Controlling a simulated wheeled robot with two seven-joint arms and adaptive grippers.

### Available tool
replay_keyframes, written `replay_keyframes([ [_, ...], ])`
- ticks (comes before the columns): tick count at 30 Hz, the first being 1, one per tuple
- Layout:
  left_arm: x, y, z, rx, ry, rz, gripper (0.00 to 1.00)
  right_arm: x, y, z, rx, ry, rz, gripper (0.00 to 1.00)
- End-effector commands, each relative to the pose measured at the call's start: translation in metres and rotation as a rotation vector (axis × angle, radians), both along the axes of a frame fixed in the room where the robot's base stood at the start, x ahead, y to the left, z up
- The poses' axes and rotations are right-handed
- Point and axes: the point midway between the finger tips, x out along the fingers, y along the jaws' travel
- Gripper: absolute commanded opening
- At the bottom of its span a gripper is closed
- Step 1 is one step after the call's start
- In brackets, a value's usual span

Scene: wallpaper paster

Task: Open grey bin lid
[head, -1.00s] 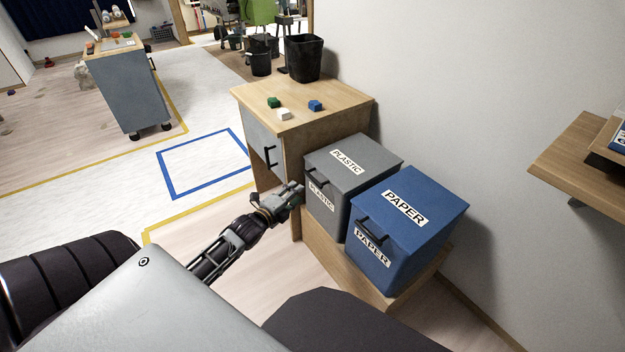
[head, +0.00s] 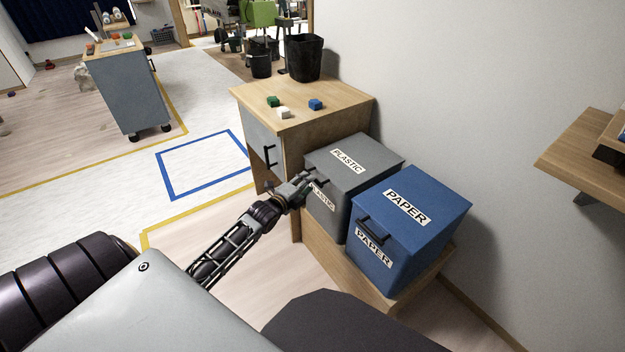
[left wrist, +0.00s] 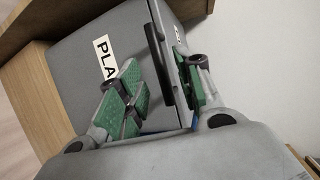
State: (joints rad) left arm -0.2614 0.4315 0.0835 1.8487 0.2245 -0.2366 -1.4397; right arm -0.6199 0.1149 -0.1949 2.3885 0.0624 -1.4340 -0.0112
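The grey bin (head: 330,205), labelled PLASTIC, stands in the middle of the head view. Its lid (head: 365,155) lies closed on top. My left gripper (head: 308,182) is at the front of the grey bin, at the lid's black handle, and covers part of it and of the front label. In the left wrist view, the black handle (left wrist: 172,62) runs between the green-padded fingers of my left gripper (left wrist: 163,88). The fingers are apart, with the handle nearer the right-hand finger; I cannot tell whether they touch. My right gripper is not in view.
A blue bin (head: 405,235) labelled PAPER stands close on the right, on the same wooden base (head: 335,265). A wooden cabinet (head: 340,105) with small blocks and a black bin stands behind. The wall rises on the right, with a wooden shelf (head: 575,150).

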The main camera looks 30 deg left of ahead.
Motion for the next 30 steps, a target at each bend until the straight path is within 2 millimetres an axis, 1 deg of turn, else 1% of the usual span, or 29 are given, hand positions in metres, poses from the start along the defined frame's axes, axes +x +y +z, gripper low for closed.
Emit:
replay_keyframes([
  [12, 0.030, 0.000, -0.007, 0.000, 0.000, 0.001, 0.35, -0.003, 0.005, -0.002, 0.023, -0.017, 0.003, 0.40],
  [18, 0.043, 0.000, -0.010, -0.001, 0.000, 0.000, 0.35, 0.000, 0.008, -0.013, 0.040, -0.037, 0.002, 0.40],
  [23, 0.050, 0.000, -0.011, 0.000, 0.001, 0.000, 0.35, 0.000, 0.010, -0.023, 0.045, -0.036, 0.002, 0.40],
  [30, 0.053, 0.000, -0.011, 0.000, 0.001, 0.000, 0.35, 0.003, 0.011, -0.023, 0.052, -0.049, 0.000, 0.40],
])
